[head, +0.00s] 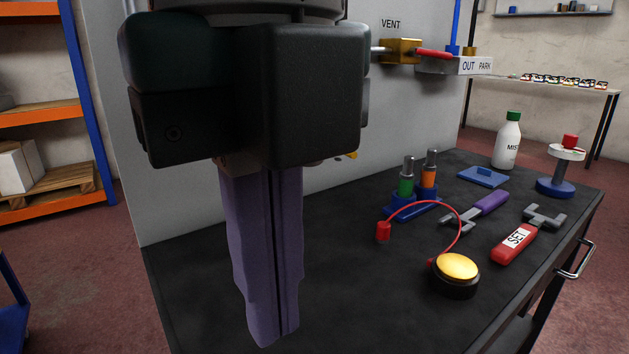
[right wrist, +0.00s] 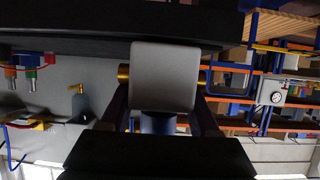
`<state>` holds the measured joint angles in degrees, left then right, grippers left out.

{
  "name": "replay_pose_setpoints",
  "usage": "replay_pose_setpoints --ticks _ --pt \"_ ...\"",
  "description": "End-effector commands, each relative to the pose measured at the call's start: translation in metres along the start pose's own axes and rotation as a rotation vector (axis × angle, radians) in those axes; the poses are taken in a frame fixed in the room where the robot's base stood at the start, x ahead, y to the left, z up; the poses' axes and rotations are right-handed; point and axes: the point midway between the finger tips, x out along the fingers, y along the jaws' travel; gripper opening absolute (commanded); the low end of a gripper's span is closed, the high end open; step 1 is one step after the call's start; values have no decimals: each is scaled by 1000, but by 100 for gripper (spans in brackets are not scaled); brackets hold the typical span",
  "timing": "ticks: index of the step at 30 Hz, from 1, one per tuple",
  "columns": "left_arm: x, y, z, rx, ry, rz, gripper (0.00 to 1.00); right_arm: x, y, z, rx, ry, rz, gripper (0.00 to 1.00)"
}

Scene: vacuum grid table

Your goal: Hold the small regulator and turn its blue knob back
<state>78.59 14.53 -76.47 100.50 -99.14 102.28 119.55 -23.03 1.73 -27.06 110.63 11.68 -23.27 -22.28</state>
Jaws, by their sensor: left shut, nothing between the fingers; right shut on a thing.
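The small regulator is a pale grey block (right wrist: 164,77) with a brass fitting on each side, in the right wrist view. Its blue knob (right wrist: 158,123) shows at the lower face of the block. My right gripper (right wrist: 163,108) has its dark fingers on either side of the regulator and is shut on it. My left gripper (head: 268,335) fills the left middle of the head view, its purple fingers together, pointing down, with nothing between them. I do not see the regulator or my right gripper in the head view. Whether the left gripper is near the knob I cannot tell.
The dark table (head: 205,290) carries a gold button (head: 456,268), a red SET tool (head: 514,243), a purple-handled tool (head: 491,202), two valves in a blue stand (head: 415,209) and a white bottle (head: 508,143). A grey panel (head: 185,200) stands at the back.

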Motion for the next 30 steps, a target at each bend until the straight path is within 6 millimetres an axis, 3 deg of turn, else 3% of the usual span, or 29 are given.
replay_pose_setpoints --ticks 1,2,10,20,23,30 --pt "0 0 0 0 0 0 0 0 0 -1 0 2 0 0" --pt "0 0 0 0 0 0 0 0 0 -1 0 2 0 66" --pt "0 0 0 0 0 0 0 0 0 0 0 1 0 96" --pt "0 0 0 0 0 0 0 -4 0 0 0 0 0 97" --pt "0 0 0 0 0 0 0 -15 0 2 0 -2 0 97" --pt "0 0 0 0 0 0 0 -69 0 1 -1 -4 -1 97"
